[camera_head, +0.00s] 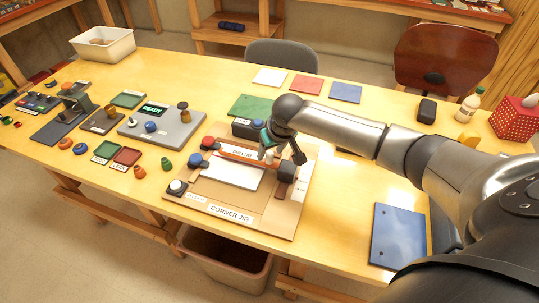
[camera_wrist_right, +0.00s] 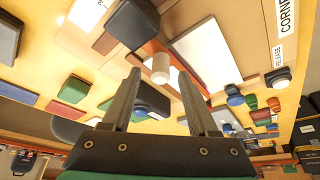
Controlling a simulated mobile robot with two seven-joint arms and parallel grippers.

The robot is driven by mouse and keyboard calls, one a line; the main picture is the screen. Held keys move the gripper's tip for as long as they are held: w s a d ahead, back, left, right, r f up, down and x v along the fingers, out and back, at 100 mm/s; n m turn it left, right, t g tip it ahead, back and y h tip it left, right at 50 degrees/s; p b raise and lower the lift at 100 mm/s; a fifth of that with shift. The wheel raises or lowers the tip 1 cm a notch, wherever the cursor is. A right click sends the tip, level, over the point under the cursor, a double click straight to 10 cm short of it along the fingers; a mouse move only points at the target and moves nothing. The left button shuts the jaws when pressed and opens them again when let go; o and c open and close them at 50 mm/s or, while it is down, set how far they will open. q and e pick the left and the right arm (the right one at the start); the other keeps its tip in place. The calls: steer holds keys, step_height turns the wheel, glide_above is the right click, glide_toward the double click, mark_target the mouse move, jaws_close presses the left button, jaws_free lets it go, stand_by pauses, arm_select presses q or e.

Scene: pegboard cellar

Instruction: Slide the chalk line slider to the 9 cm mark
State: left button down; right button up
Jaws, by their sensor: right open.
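The corner jig (camera_head: 225,211) is a wooden board near the table's front edge. An orange-red rail labelled as the chalk line (camera_head: 238,153) crosses its back, above a white sheet (camera_head: 232,171). A pale cylindrical knob, the chalk line slider (camera_wrist_right: 160,68), stands on the rail; any scale mark is unreadable. My right gripper (camera_head: 281,154) is over the rail's right part. In the wrist view its open fingers (camera_wrist_right: 159,78) frame the slider knob with gaps on both sides; contact is not visible. My left gripper is not in view.
A dark block (camera_head: 286,172) stands on the jig's right side. Red and blue knobs (camera_head: 208,142) sit at its left, with a white-topped release button (camera_head: 177,187) in front. A grey READY console (camera_head: 165,130) stands to the left. A blue plate (camera_head: 398,235) lies right.

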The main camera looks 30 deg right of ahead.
steer(key=shift+x, duration=1)
steer(key=shift+w, duration=0.1)
jaws_close()
stand_by(0.8)
